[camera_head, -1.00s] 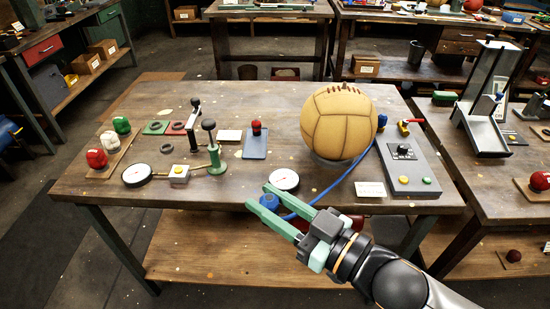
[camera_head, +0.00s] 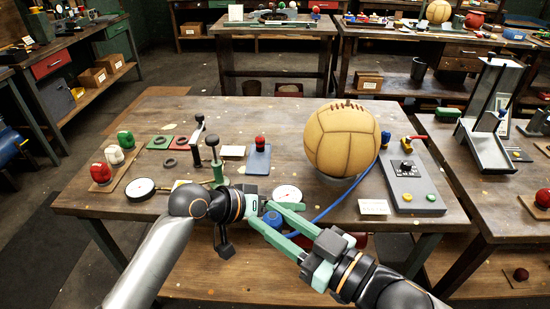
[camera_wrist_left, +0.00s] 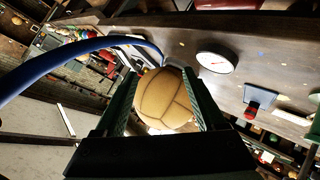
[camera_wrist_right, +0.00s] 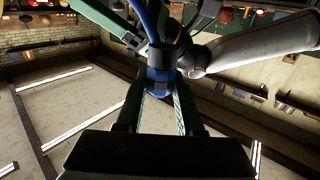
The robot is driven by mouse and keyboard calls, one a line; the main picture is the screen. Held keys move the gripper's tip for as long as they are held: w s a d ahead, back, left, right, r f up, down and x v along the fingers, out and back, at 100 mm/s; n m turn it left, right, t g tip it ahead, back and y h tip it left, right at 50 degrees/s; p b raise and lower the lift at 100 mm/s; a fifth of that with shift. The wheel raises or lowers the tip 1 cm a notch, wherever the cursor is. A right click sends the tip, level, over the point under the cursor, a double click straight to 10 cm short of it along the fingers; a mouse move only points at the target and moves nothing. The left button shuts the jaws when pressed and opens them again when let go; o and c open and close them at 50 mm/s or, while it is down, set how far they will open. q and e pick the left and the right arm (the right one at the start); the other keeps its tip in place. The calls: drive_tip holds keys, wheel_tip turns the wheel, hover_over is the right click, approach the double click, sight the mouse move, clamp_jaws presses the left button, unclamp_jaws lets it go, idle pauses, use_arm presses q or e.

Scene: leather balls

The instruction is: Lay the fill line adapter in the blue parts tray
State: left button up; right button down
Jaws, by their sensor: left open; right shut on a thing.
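The fill line adapter appears to be the blue fitting (camera_head: 272,218) at the end of a blue hose. My right gripper (camera_head: 262,214) is shut on it, above the table's front edge. In the right wrist view the blue fitting (camera_wrist_right: 161,78) sits between the fingertips, with the hose rising from it. My left gripper (camera_head: 288,207) is open, close beside the adapter; it partly overlaps the right gripper in the head view. In the left wrist view its fingers (camera_wrist_left: 163,78) are apart, and the hose (camera_wrist_left: 70,55) passes outside them on the left. I cannot identify the blue parts tray for certain.
A tan leather ball (camera_head: 342,138) stands behind the grippers. A gauge (camera_head: 287,196) lies close by. A grey control box (camera_head: 407,183) is to the right.

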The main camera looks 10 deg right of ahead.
use_arm(q)
wheel_tip(320, 180, up, 7)
drive_tip(key=s+d+m+g+y, duration=0.1)
drive_tip(key=s+d+m+g, duration=0.1)
drive_tip(key=d, duration=0.1)
wheel_tip(320, 180, up, 15)
drive_tip(key=m+g+y, duration=0.2)
drive_tip(key=m+y, duration=0.1)
drive_tip(key=y, duration=0.7)
hover_over(275, 214)
wheel_tip(275, 214, down, 12)
drive_tip(key=shift+s, duration=0.1)
clamp_jaws()
use_arm(e)
drive_tip(key=shift+c, duration=2.3)
unclamp_jaws()
drive_tip(key=shift+f, duration=0.1)
